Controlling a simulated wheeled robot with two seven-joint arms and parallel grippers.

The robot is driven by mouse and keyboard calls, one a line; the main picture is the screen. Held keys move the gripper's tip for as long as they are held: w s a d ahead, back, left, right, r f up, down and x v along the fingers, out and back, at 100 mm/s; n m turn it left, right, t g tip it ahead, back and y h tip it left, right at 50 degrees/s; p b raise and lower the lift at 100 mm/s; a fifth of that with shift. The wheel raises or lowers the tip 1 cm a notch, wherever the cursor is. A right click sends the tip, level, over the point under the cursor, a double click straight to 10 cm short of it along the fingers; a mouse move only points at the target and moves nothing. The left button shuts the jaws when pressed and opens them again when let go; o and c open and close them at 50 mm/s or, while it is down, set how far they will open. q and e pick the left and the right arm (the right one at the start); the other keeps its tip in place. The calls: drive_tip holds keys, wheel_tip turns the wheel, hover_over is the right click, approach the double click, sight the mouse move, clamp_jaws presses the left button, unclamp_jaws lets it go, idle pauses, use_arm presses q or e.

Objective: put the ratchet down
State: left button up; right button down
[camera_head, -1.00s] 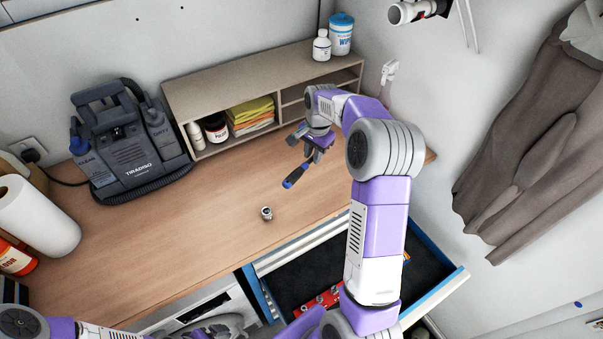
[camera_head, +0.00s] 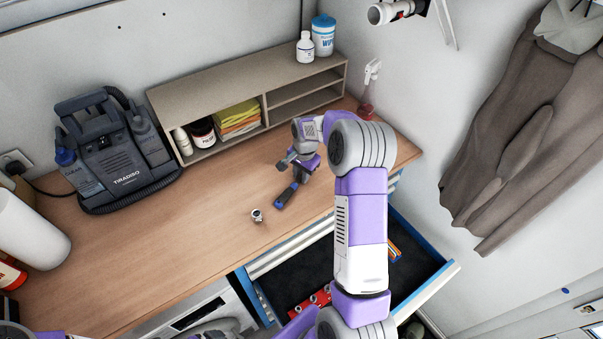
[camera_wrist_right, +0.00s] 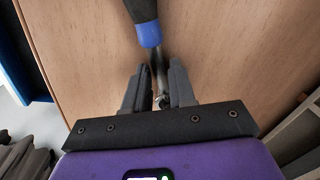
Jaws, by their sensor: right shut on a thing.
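The ratchet has a dark handle (camera_head: 286,196) with a blue band (camera_wrist_right: 150,34) and a thin metal shaft. My right gripper (camera_head: 297,174) is shut on the ratchet's shaft and is low over the wooden workbench (camera_head: 160,240). In the right wrist view the shaft runs between the two fingers (camera_wrist_right: 158,82), and the handle reaches past the top edge. I cannot tell whether the ratchet touches the bench top. My left gripper is not in view.
An open blue-edged drawer (camera_head: 437,283) with red and orange items is below the bench front. A shelf unit (camera_head: 205,98) with towels and jars stands at the back. A dark cleaning machine (camera_head: 115,155) is on the left. Bench around the socket is clear.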

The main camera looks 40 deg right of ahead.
drive_tip(key=c, duration=0.9)
unclamp_jaws()
drive_tip(key=shift+c, duration=0.2)
wheel_tip(320, 180, up, 12)
drive_tip(key=s, duration=0.1)
drive_tip(key=shift+d, duration=0.1)
